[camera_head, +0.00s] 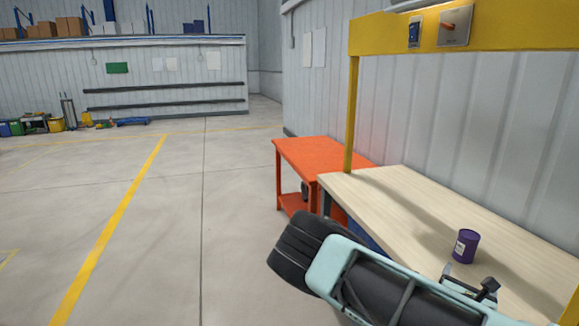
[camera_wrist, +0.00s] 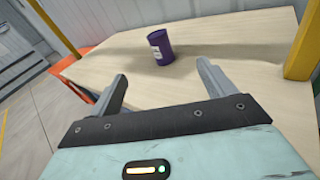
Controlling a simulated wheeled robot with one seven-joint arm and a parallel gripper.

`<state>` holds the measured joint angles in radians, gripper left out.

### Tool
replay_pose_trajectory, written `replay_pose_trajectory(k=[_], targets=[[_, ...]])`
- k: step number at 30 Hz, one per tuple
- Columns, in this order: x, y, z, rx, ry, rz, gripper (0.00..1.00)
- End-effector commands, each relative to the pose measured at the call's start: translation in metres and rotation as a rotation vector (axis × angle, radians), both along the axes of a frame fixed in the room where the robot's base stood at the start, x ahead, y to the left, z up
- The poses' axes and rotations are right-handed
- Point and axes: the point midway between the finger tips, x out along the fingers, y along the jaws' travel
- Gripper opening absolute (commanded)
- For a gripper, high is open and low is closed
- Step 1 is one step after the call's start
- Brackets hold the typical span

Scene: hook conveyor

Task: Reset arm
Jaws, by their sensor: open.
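My gripper (camera_wrist: 160,85) is open and empty in the wrist view, with its two grey fingers spread apart over the table. A purple cup-like container (camera_wrist: 160,47) with a pale label stands on the light wooden table (camera_wrist: 220,40), beyond the fingertips and apart from them. In the head view the purple container (camera_head: 466,246) stands upright on the wooden table (camera_head: 400,192). My arm reaches across the lower right of the head view, in front of part of the table. The small fingers (camera_head: 468,284) show near the container's near side.
A yellow frame (camera_head: 352,115) rises over the table, with a crossbeam carrying a blue switch (camera_head: 415,33) and another control (camera_head: 455,27). An orange table (camera_head: 315,153) stands behind. The floor (camera_head: 180,220) to the left is clear.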

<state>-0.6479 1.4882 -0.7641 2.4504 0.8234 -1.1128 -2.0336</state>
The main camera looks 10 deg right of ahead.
Motion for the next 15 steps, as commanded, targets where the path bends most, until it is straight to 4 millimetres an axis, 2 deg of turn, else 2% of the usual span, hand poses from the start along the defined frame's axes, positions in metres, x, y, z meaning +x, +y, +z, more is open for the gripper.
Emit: replay_pose_trajectory(k=[8, 11, 15], targets=[[-0.009, 0.019, -0.037, 0.263, -0.052, -0.101, 0.82], [-0.013, 0.033, -0.055, 0.401, -0.078, -0.158, 0.82], [-0.019, 0.065, -0.083, 0.634, -0.116, -0.260, 0.82]])
